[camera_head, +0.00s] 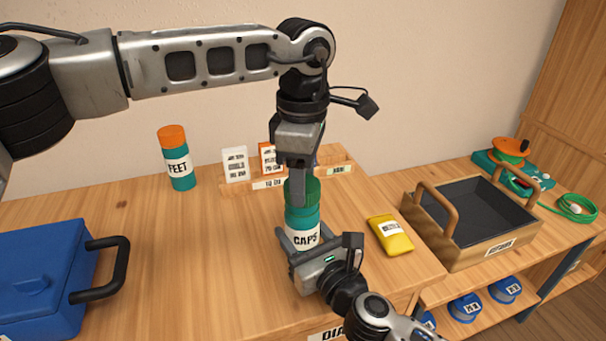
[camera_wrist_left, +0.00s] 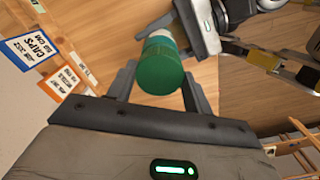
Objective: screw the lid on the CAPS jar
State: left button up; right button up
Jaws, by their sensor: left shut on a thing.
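The teal CAPS jar (camera_head: 302,217) stands upright near the table's front, its white label facing me. A dark green lid (camera_head: 313,190) sits at its mouth, in line with it; I cannot tell how far it is threaded. My left gripper (camera_head: 300,190) points down from above, shut on the lid, with a finger on each side. The lid (camera_wrist_left: 160,65) fills the space between those fingers in the left wrist view, with the jar partly hidden beyond. My right gripper (camera_head: 304,240) reaches in from the front, low down, its fingers around the jar's body.
An orange-capped FEET jar (camera_head: 178,165) stands at the back left. A blue case (camera_head: 40,280) is at the left. A card rack (camera_head: 235,187) stands behind the jar. A yellow packet (camera_head: 390,235) and a wooden tray (camera_head: 480,253) are to the right. The table's middle left is clear.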

pick_arm(q)
jog(key=shift+f, duration=0.6)
jog(key=m, duration=0.6)
jog(key=shift+m, duration=0.4)
jog(key=m, duration=0.4)
jog(key=shift+s+m, duration=0.1)
jog(key=shift+m, duration=0.3)
jog(key=m, duration=0.7)
jog(key=shift+a, duration=0.1)
jog(key=m, duration=0.5)
jog(key=o, duration=0.9)
